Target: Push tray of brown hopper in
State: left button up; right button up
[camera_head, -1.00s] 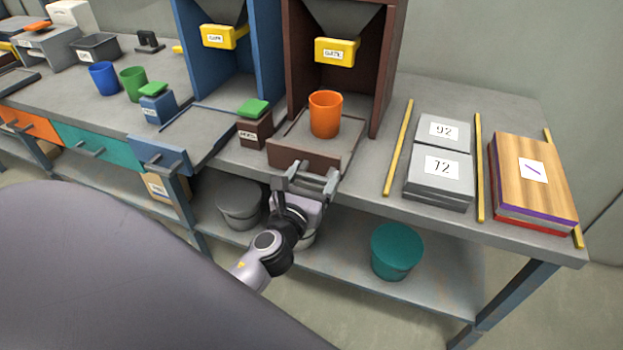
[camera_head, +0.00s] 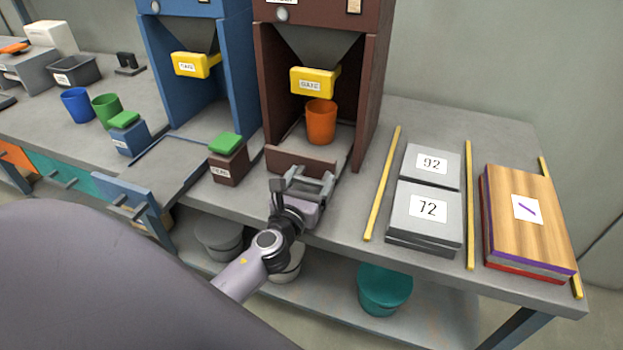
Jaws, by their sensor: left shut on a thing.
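The brown hopper (camera_head: 368,95) stands at the back of the bench with a yellow gate under its funnel. Its brown tray (camera_head: 290,158) lies mostly inside the hopper, and its front panel is near the hopper's opening. An orange cup (camera_head: 321,124) stands upright on the tray, just below the yellow gate (camera_head: 314,82). My left gripper (camera_head: 303,180) is at the front of the tray and is shut on its handle, which the fingers mostly hide. My right gripper is out of view.
A blue hopper (camera_head: 243,70) with its tray (camera_head: 170,165) pulled out stands to the left. A brown box with a green top (camera_head: 228,160) sits close left of the brown tray. Grey plates (camera_head: 428,205) and yellow strips lie to the right.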

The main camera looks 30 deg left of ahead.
pick_arm(q)
jog(key=shift+w+a+r, duration=0.1)
jog(key=shift+r, duration=0.05)
jog(key=o, duration=1.4)
jog(key=shift+w, duration=0.15)
jog(key=shift+v, duration=3.6)
